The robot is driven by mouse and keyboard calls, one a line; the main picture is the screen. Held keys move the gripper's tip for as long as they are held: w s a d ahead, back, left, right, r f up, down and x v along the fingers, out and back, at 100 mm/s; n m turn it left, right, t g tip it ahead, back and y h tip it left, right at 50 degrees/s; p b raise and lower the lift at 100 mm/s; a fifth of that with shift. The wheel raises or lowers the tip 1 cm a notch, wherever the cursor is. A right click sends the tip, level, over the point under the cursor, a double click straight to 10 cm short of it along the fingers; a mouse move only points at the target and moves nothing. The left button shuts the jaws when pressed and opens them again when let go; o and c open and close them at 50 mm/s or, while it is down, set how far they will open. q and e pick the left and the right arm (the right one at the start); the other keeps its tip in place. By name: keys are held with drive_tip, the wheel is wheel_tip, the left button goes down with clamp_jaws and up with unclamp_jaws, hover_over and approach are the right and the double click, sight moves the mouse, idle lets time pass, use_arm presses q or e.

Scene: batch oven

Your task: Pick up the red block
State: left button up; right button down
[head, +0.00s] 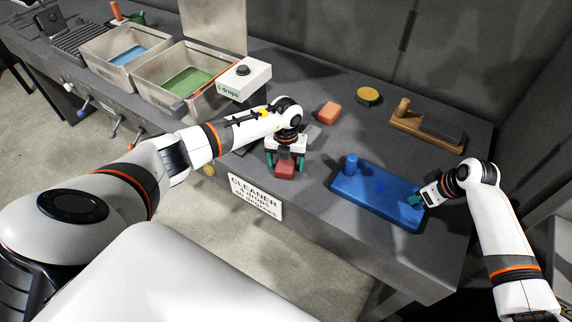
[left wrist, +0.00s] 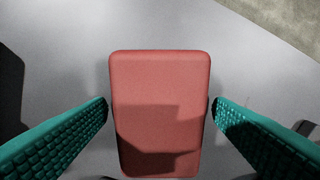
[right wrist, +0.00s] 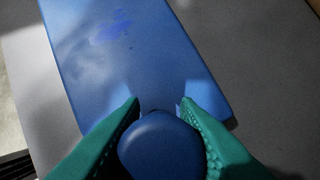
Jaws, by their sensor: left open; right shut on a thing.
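The red block (head: 285,172) lies on the grey table near its front edge. My left gripper (head: 286,160) is over it, pointing down, with its green fingers apart. In the left wrist view the red block (left wrist: 160,85) lies between the two fingertips, with a narrow gap showing on each side. My right gripper (head: 418,200) is at the right end of a blue board (head: 375,190). In the right wrist view its fingers are closed around a rounded blue knob (right wrist: 160,145) on that board.
An orange block (head: 329,112), a round yellow-green item (head: 369,96) and a wooden tool (head: 428,127) lie farther back. A white box (head: 244,78) and bins with green (head: 187,82) and blue bottoms stand at left. A cleaner sign (head: 256,197) hangs at the front edge.

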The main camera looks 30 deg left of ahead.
use_arm(q)
drive_tip(key=shift+f, duration=0.2)
drive_tip(key=c, duration=1.1)
wheel_tip(320, 180, up, 10)
drive_tip(key=shift+r, duration=0.1)
drive_tip(key=shift+c, duration=0.2)
